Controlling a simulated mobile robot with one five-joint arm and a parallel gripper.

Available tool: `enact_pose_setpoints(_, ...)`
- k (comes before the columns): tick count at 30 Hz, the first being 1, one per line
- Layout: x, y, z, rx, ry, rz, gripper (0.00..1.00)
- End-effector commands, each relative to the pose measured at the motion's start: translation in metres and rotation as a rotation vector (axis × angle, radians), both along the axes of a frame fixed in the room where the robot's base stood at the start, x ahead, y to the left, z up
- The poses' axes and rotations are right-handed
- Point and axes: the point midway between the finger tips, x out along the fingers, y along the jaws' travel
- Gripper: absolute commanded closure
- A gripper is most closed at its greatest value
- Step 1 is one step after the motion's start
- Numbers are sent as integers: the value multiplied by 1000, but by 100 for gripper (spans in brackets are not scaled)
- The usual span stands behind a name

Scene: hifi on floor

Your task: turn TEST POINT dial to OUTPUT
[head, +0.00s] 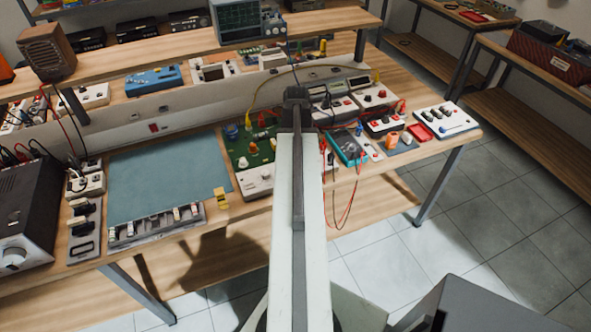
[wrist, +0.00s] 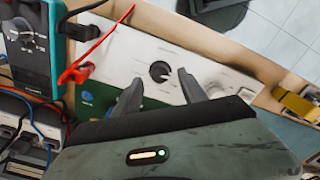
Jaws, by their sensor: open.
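The black TEST POINT dial (wrist: 160,71) sits on a white panel (wrist: 125,50) in the wrist view. Small marks surround it, but I cannot read its labels or setting. My gripper (wrist: 160,77) is open. Its two fingers point toward the dial, one on each side in the picture; no contact is visible and the gap in height cannot be told. In the head view the white panel (head: 256,187) is at the front of a green circuit board (head: 238,150), left of my arm. The end of my arm (head: 297,95) shows there, but its fingers are hidden.
A teal meter (head: 350,146) with red and black leads lies right of my arm; it also shows in the wrist view (wrist: 33,45). A yellow piece (head: 221,197) is at the bench edge. A blue-grey mat (head: 165,177) gives clear room at left.

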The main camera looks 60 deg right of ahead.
Motion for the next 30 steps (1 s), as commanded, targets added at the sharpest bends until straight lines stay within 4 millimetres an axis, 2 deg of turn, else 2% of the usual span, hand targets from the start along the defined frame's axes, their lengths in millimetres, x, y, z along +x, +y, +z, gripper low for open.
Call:
enact_pose_setpoints(1,0,0,-18,0,0,0,51)
enact_pose_setpoints(3,0,0,-26,0,0,0,51)
enact_pose_setpoints(12,1,0,-26,0,0,1,51)
enact_pose_setpoints(13,1,0,-26,0,0,1,53)
enact_pose_setpoints(18,1,1,-26,0,0,1,100)
enact_pose_setpoints(30,1,1,-26,-1,0,-54,100)
